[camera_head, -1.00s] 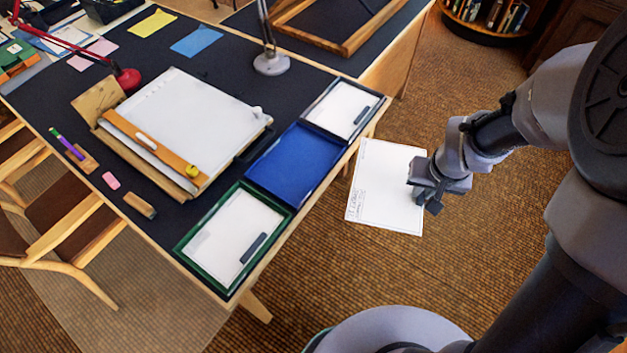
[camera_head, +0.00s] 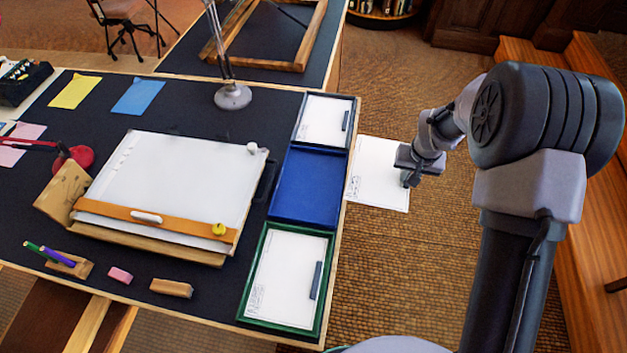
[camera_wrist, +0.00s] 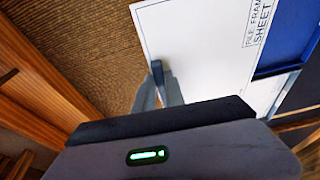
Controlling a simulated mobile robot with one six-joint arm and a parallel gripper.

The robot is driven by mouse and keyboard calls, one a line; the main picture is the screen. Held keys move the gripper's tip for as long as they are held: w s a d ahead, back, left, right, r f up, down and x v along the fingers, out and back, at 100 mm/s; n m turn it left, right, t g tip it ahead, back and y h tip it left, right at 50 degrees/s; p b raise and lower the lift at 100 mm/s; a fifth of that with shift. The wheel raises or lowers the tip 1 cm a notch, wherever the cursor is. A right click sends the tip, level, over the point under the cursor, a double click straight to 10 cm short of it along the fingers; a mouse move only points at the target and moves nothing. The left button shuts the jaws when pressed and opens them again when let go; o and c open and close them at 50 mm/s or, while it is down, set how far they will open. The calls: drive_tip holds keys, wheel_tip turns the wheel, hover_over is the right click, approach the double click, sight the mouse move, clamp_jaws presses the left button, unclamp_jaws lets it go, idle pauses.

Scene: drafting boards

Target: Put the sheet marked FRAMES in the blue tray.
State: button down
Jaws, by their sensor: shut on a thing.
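My gripper (camera_head: 408,180) is shut on the right edge of a white sheet (camera_head: 376,172) and holds it out flat beside the table's right edge. In the wrist view the fingertips (camera_wrist: 158,80) pinch the sheet (camera_wrist: 195,40); its printed block seems to read "FILE FRAM... SHEET", partly cut off. The blue tray (camera_head: 305,187) lies empty on the table, just left of the sheet, between two other trays. Its blue rim also shows in the wrist view (camera_wrist: 290,40) beyond the sheet.
A dark tray (camera_head: 346,122) behind and a green tray (camera_head: 327,270) in front each hold a white sheet with a dark bar on it. A drawing board (camera_head: 175,180) stands left of the trays. A grey lamp base (camera_head: 233,96) stands behind. Right of the table is open floor.

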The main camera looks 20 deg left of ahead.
sight(385, 168)
drive_tip(key=shift+n, duration=0.3)
drive_tip(key=w+a+f, duration=0.1)
drive_tip(key=a, duration=0.1)
drive_tip(key=a+f, duration=0.2)
drive_tip(key=w+a+f, duration=0.1)
drive_tip(key=a, duration=0.1)
drive_tip(key=shift+w+a+f, duration=0.25)
drive_tip(key=shift+w+a, duration=0.1)
drive_tip(key=shift+a, duration=0.05)
drive_tip(key=s+a+b, duration=0.1)
drive_tip(key=s+a, duration=0.2)
drive_tip(key=a, duration=0.1)
drive_tip(key=s+a+f+b, duration=0.1)
drive_tip(key=s+a, duration=0.2)
drive_tip(key=a, duration=0.1)
drive_tip(key=s+a+b, duration=0.2)
drive_tip(key=s+a, duration=0.1)
drive_tip(key=a, duration=0.1)
drive_tip(key=shift+a+f, duration=0.1)
drive_tip(key=shift+f, duration=0.2)
wheel_tip(385, 168, down, 4)
drive_tip(key=shift+r+b, duration=0.25)
drive_tip(key=shift+b, duration=0.75)
drive_tip(key=shift+r, duration=0.15)
drive_tip(key=c, duration=1.4)
unclamp_jaws()
